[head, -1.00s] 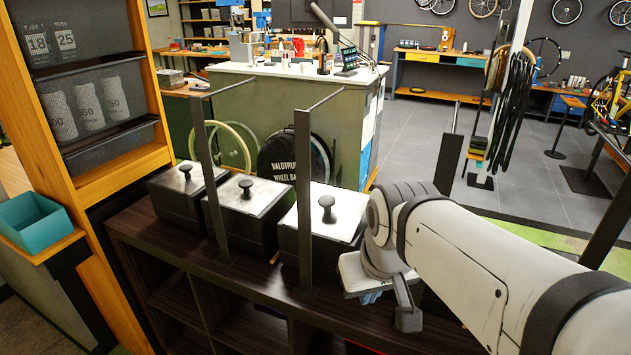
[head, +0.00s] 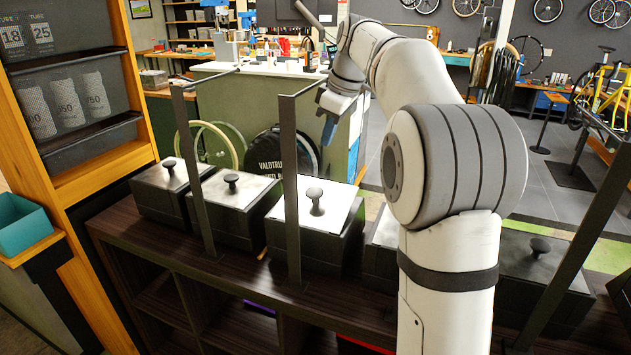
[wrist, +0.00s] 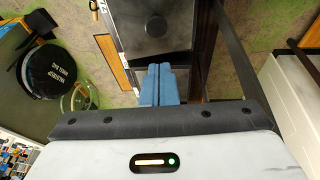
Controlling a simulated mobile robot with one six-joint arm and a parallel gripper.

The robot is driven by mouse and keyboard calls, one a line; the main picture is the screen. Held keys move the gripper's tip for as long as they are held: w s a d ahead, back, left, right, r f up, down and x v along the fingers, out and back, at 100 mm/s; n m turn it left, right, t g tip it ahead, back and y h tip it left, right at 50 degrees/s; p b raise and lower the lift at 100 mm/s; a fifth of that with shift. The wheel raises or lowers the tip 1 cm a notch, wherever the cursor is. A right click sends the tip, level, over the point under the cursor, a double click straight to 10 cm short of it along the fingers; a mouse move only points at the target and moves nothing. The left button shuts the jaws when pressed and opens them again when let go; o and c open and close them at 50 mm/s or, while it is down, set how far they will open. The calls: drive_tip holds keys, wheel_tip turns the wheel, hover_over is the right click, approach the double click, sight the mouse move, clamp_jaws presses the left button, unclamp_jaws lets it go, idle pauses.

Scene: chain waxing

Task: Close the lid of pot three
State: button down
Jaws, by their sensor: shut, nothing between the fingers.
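A row of dark square pots with knobbed lids stands on the dark shelf. No pot numbers are readable, so I cannot tell for sure which is pot three. My gripper (head: 328,132) is raised behind and above the third pot, blue fingers pointing down, shut and empty. In the wrist view its blue fingers (wrist: 160,85) show near a knobbed lid (wrist: 180,32), not visibly touching it. My arm hides much of the fourth pot.
Dark upright posts (head: 290,190) with thin rods rise in front of the pots. Another pot (head: 550,262) is at the right. A tall green cabinet (head: 230,110) and a black wheel bag (head: 272,160) stand behind. A teal bin (head: 22,225) is at the far left.

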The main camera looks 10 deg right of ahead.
sight(314, 191)
drive_tip(key=x, duration=0.4)
drive_tip(key=p+x, duration=0.1)
drive_tip(key=x, duration=0.4)
drive_tip(key=d+x, duration=0.1)
drive_tip(key=x, duration=0.3)
drive_tip(key=shift+d+f, duration=0.1)
drive_tip(key=shift+f, duration=0.3)
